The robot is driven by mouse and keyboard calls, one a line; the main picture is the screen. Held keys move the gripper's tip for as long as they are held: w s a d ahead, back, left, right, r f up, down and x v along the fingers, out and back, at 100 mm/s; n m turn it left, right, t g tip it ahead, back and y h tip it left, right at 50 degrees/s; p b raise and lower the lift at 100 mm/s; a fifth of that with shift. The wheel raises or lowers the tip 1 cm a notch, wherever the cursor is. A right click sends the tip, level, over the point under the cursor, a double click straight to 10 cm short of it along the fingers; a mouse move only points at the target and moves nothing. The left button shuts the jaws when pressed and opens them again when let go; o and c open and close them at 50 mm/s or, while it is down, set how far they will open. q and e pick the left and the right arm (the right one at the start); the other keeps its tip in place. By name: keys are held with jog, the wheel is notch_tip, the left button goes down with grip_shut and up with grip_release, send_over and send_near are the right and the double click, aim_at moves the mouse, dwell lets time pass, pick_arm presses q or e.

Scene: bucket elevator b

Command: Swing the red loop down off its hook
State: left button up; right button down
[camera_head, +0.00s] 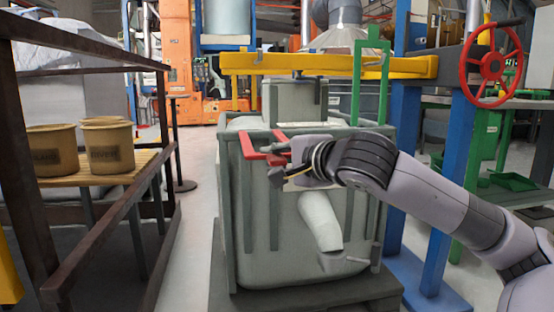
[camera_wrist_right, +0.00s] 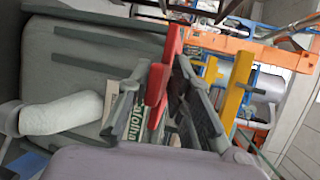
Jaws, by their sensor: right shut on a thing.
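The red loop (camera_head: 250,147) is a flat red bar shape at the top front edge of a large grey bin (camera_head: 240,200). My right gripper (camera_head: 282,172) reaches in from the right and is shut on the red loop at the bin's front. In the right wrist view the red loop (camera_wrist_right: 165,75) runs up between the two fingers of my right gripper (camera_wrist_right: 160,100). The hook cannot be made out; the fingers cover part of the loop. My left gripper is in neither view.
A white spout (camera_head: 320,220) sticks out of the bin's front below my right arm. A yellow beam (camera_head: 330,66) and a green frame (camera_head: 370,80) stand above and behind the bin.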

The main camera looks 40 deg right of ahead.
jog(key=shift+f, duration=0.4)
jog(key=c, duration=1.8)
grip_release()
jog(key=shift+w, duration=0.1)
jog(key=shift+o, duration=0.6)
jog(key=shift+w+d, duration=0.1)
jog(key=shift+r, duration=0.1)
jog(key=shift+v, duration=0.8)
jog(key=v, duration=1)
jog(key=shift+s, duration=0.25)
